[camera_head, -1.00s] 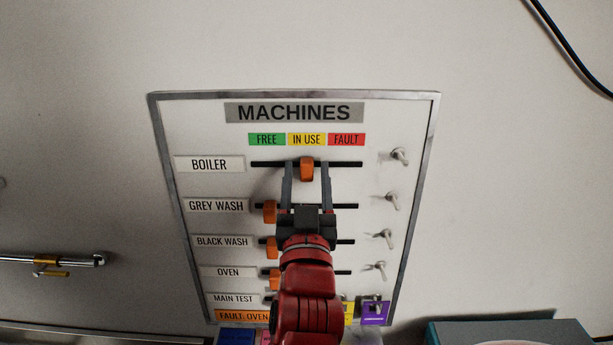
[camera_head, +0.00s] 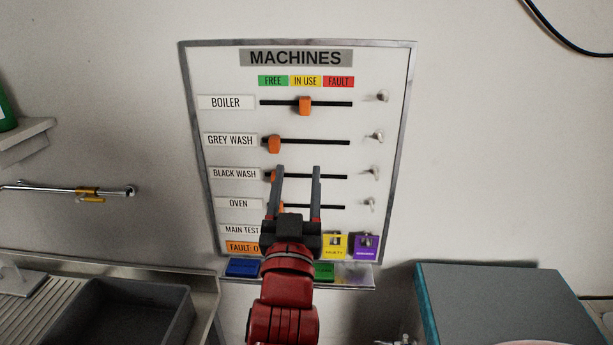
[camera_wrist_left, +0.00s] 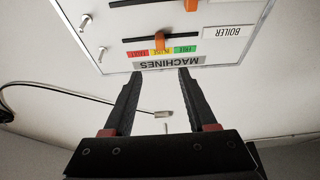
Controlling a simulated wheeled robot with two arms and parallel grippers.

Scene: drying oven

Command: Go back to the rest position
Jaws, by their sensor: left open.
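My left gripper (camera_head: 297,171) is open and empty in front of the lower part of the MACHINES board (camera_head: 409,100). It also shows in the left wrist view (camera_wrist_left: 160,75), its fingers apart with nothing between them. The orange boiler slider (camera_head: 305,106) stands under the yellow IN USE label. The grey wash slider (camera_head: 274,144) stands at the left end of its slot, near the FREE side. The black wash and oven sliders are partly hidden behind my gripper, and the main test slot is hidden. My right gripper is not in view.
Coloured cards sit at the board's bottom, among them a yellow one (camera_head: 334,245) and a purple one (camera_head: 367,246). A grey sink (camera_head: 130,310) lies lower left, with a wall rail (camera_head: 60,188) above. A grey-topped teal box (camera_head: 500,300) stands lower right.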

